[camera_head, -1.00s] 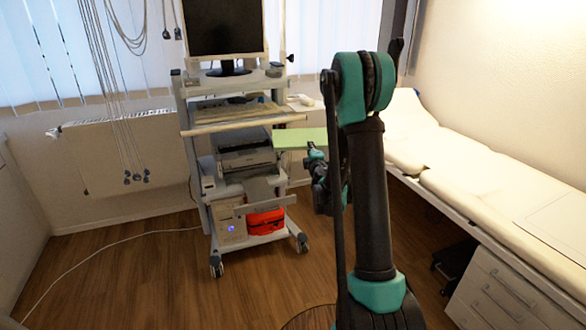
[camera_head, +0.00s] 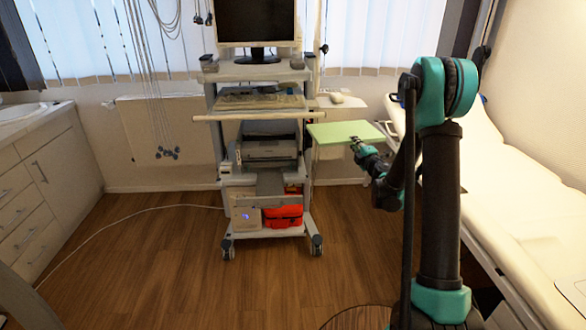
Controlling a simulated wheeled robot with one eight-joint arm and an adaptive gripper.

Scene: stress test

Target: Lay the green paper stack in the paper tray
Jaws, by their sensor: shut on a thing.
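The green paper stack (camera_head: 342,132) is a flat, light green slab held level in the air, just right of the wheeled cart. My gripper (camera_head: 357,145) is shut on its near edge, in front of the wall and window. The printer (camera_head: 268,150) sits on the cart's middle shelf, left of the stack. A grey sloping tray (camera_head: 270,183) sticks out from the printer's front. I cannot tell for sure whether this is the paper tray.
The cart (camera_head: 262,72) carries a monitor (camera_head: 257,24), a keyboard shelf (camera_head: 260,114) and a red bag (camera_head: 283,215) low down. A couch (camera_head: 520,190) stands right, drawers (camera_head: 45,190) left. The wooden floor (camera_head: 170,255) before the cart is mostly clear; a white cable crosses it.

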